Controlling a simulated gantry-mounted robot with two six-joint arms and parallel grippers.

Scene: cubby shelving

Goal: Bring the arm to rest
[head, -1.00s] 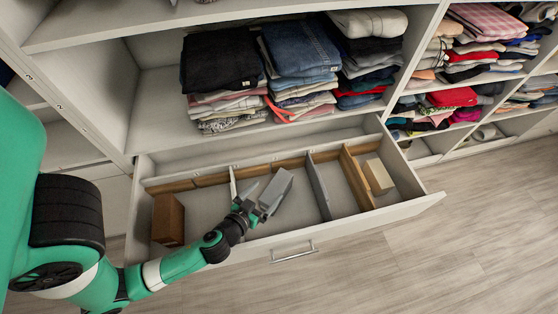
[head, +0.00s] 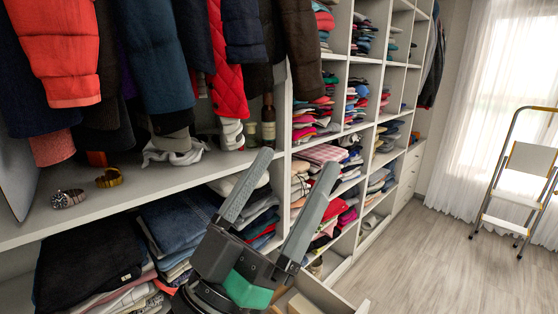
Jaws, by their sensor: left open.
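My left gripper (head: 282,208) is raised in front of the shelving in the head view. Its two grey fingers point up and stand wide apart, with nothing between them. The dark wrist and a green part show below the fingers at the bottom of the picture. The gripper covers part of the folded clothes behind it. My right gripper is not in the picture.
Cubby shelving (head: 287,150) with folded clothes fills the left and middle. Jackets (head: 150,55) hang above a shelf with two watches (head: 68,199) and bottles (head: 268,120). A drawer edge (head: 325,292) shows at the bottom. A stepladder (head: 520,185) stands right on open floor (head: 440,260).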

